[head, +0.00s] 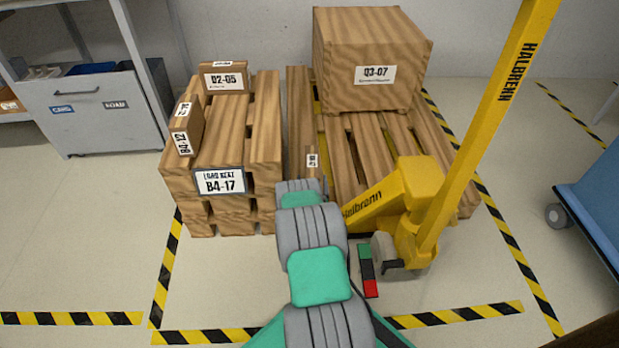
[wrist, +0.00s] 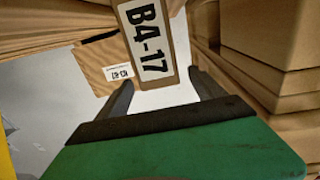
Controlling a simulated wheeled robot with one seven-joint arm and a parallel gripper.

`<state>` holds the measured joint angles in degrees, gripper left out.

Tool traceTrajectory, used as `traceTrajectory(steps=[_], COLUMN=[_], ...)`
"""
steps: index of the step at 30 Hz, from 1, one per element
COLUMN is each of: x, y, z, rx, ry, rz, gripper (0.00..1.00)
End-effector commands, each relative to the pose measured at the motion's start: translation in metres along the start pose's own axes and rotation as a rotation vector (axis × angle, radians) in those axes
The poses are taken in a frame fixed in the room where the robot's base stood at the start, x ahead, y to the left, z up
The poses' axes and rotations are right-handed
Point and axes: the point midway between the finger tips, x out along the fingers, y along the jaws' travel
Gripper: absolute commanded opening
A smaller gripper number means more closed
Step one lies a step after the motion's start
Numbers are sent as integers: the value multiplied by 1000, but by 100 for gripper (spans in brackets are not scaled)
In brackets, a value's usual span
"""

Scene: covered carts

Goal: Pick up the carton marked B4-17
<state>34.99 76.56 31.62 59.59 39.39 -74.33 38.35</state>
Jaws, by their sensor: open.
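A narrow brown carton with a white label reading B4-17 (wrist: 149,45) is at the top middle of the wrist view. My gripper (wrist: 160,84) is open, with one dark finger on each side of the carton's near end and narrow gaps showing; it is not clamped. A sign B4-17 (head: 219,181) is on the left pallet.
The left pallet (head: 231,130) bears a small carton (head: 196,126) and a D2-05 carton (head: 223,77). The right pallet (head: 345,160) bears a large Q3-07 box (head: 372,50). Floor at the front left is clear.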

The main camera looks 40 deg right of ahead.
Motion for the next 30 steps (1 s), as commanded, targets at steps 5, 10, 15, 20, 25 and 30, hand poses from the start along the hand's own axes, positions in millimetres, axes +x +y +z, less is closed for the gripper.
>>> traceTrajectory(steps=[5,10,15,20,25,30], x=[5,23,41,69,78,78], y=[2,2,1,0,-2,-2], z=[15,14,13,12,8,8], rx=[1,1,2,1,-1,-1], ry=[1,1,3,1,-1,-1], rz=[4,3,2,1,-3,-3], gripper=[78,78,78,78,78,75])
